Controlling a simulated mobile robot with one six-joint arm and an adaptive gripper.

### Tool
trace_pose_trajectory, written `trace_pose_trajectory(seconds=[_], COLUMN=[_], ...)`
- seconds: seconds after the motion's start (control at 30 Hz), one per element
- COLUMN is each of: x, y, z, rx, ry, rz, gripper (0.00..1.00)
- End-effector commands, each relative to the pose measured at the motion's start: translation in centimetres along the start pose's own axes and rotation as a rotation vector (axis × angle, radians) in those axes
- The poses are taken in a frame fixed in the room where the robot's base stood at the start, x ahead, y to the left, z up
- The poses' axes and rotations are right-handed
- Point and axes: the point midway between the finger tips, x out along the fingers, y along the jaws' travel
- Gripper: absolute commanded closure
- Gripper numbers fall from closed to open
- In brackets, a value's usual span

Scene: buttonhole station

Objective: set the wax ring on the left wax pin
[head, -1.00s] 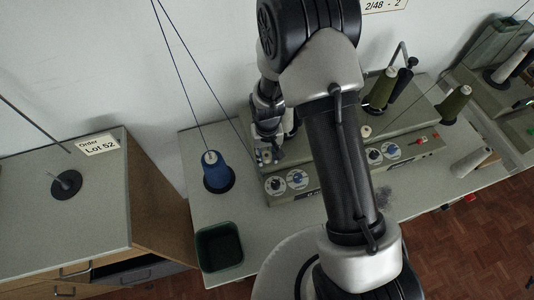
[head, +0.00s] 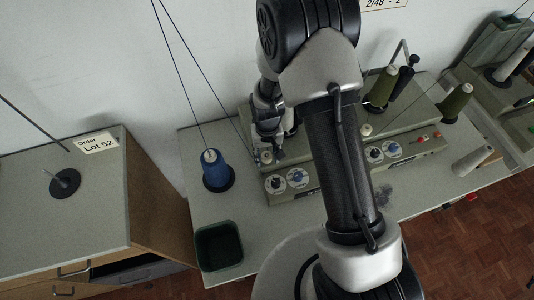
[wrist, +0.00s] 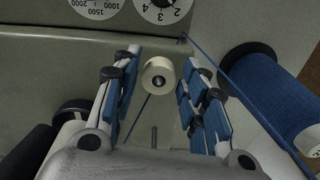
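A cream-white wax ring (wrist: 158,76) lies ahead of my gripper (wrist: 158,100) in the wrist view. The blue-padded fingers are open, one on each side, with gaps to the ring. In the head view the ring (head: 266,157) shows small at the left end of the machine, just beside my gripper (head: 276,152).
A blue thread cone (head: 215,170) stands left of the machine, and its thread (wrist: 230,85) runs close to the right finger. A dark green bin (head: 219,246) is at the table's front left. A second pale ring (head: 366,130) sits farther right on the machine.

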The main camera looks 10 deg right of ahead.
Motion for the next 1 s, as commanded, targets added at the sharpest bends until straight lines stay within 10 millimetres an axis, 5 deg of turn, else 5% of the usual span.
trace_pose_trajectory(seconds=[0.13,0.57,1.0], x=[0.0,-1.0,-9.6], y=[0.0,0.0,0.0], z=[0.0,-0.1,-0.1], rx=[0.0,0.0,0.0], ry=[0.0,0.003,0.004], rz=[0.0,0.0,0.0], gripper=[0.48,0.47,0.47])
